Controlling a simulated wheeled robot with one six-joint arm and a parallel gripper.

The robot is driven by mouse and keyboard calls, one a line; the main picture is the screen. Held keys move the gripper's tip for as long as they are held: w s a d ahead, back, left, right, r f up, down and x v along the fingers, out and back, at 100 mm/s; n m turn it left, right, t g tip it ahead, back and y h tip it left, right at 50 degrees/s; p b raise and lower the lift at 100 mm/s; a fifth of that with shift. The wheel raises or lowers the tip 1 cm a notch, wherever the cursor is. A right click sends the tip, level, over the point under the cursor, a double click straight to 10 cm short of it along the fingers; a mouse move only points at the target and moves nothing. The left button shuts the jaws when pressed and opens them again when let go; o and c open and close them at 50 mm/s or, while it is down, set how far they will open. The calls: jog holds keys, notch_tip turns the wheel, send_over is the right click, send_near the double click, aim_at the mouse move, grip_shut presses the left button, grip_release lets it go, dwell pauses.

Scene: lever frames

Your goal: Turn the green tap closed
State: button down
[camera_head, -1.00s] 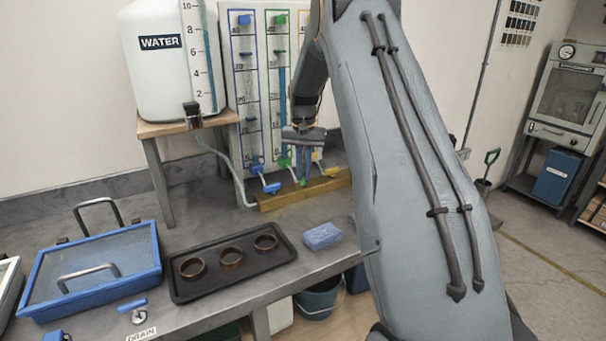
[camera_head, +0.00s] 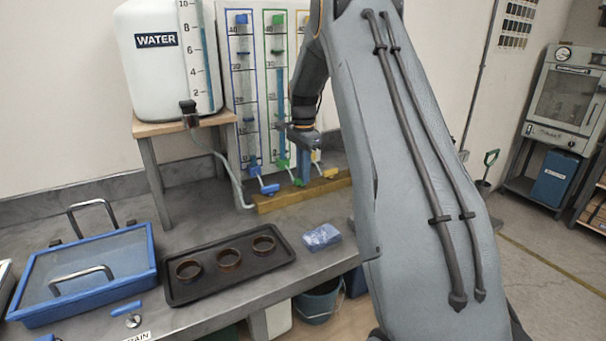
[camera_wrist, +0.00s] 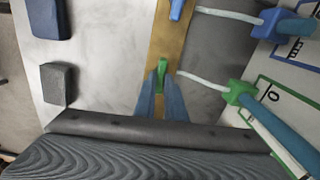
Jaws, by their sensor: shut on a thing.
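The green tap (camera_wrist: 162,68) sits on a brass manifold bar (camera_wrist: 168,40), and its green handle shows between the tips of my gripper (camera_wrist: 161,88) in the wrist view. My gripper is shut on this handle. In the head view my gripper (camera_head: 300,178) reaches down to the bar from behind my arm, and only a bit of green (camera_head: 283,163) shows beside it. A blue tap (camera_head: 268,188) is left of my gripper on the same bar, and a yellow tap (camera_head: 328,172) is to its right.
A gauge board (camera_head: 245,90) with coloured columns stands behind the bar. A white water tank (camera_head: 150,75) is on a stand at left. A black tray (camera_head: 205,290) with three rings, a blue sponge (camera_head: 321,236) and a blue-framed basin (camera_head: 150,285) are in front.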

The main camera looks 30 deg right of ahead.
jog(key=shift+r+m, duration=0.15)
jog(key=shift+m, duration=0.35)
jog(key=c, duration=1.8)
grip_release()
jog(key=shift+r+b, duration=1.05)
jog(key=shift+r, duration=2.8)
